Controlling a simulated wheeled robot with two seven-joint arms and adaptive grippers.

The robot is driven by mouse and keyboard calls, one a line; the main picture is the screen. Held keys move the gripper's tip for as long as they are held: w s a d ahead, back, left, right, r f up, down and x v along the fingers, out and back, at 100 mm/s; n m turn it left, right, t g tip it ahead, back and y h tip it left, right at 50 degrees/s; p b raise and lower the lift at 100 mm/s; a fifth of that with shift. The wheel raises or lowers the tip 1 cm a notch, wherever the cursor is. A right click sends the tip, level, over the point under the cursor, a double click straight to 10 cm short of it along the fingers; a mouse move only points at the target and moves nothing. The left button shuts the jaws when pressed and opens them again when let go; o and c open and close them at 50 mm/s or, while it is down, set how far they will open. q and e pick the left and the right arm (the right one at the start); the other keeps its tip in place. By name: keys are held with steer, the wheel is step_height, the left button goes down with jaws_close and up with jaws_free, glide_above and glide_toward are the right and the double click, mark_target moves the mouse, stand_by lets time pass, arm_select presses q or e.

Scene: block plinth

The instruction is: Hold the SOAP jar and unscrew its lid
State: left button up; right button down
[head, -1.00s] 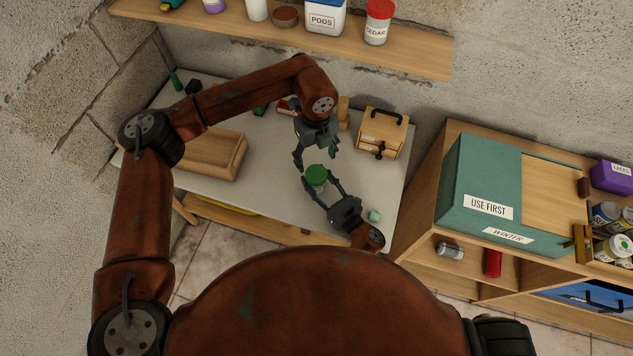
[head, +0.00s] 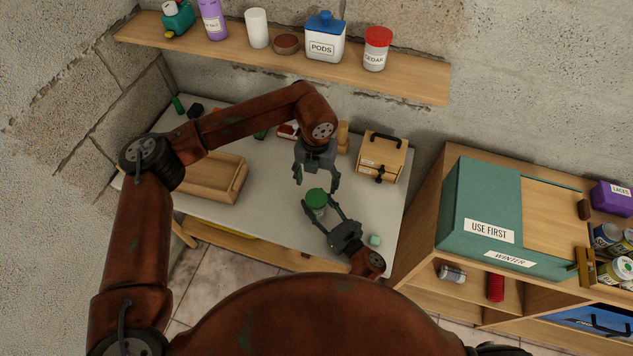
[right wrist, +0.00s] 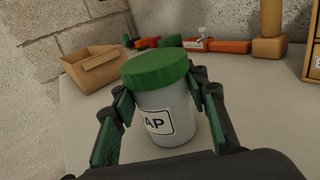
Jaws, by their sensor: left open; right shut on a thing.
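The SOAP jar (right wrist: 164,116) is white with a green lid (right wrist: 155,68) and a label whose letters "AP" show in the right wrist view. It is upright, and its lid (head: 316,198) also shows in the head view. My right gripper (head: 322,212) is shut on the jar's body, with one finger on each side below the lid. My left gripper (head: 316,184) is open and empty just above and behind the lid, pointing down. I see no contact between its fingers and the lid.
The grey table (head: 290,225) holds an open wooden tray (head: 215,178), a small wooden box with a dark handle (head: 382,157) and a pale green cube (head: 375,240). A shelf (head: 290,62) with containers runs above. A cabinet with a teal box (head: 480,200) stands at right.

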mark_target(316, 197)
arm_select(q)
steer(key=m, duration=3.1)
steer(key=shift+f+m, duration=0.3)
steer(key=shift+m, duration=0.1)
step_height(316, 197, down, 7)
steer(key=shift+f, duration=0.2)
